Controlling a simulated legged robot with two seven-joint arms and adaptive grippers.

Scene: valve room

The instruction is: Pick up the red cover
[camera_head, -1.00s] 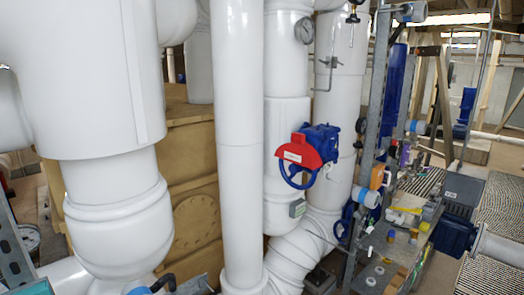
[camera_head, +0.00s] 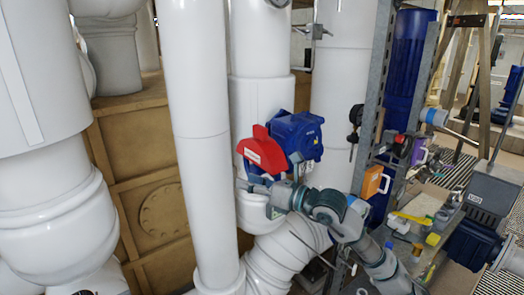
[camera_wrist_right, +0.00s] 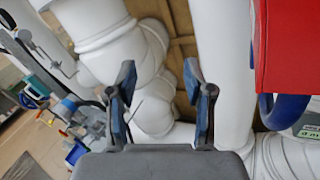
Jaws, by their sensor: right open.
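The red cover (camera_head: 263,152) with a white label sits on the blue valve body (camera_head: 298,135) in front of the white vertical pipe. In the right wrist view the red cover (camera_wrist_right: 290,48) is large at the upper right edge, outside the jaws. My right gripper (camera_head: 246,184) is just below the cover in the head view, its fingers pointing left. The wrist view shows its two fingers (camera_wrist_right: 162,95) apart with nothing between them. The blue handwheel is mostly hidden in the head view; part of a blue rim (camera_wrist_right: 284,108) shows below the cover in the wrist view. My left gripper is out of view.
A tall white pipe (camera_head: 194,130) stands just left of the cover. Grey metal uprights (camera_head: 376,95) stand to the right. A shelf with an orange container (camera_head: 373,181) and several small items lies right of my arm. A brown panelled box (camera_head: 150,145) is behind.

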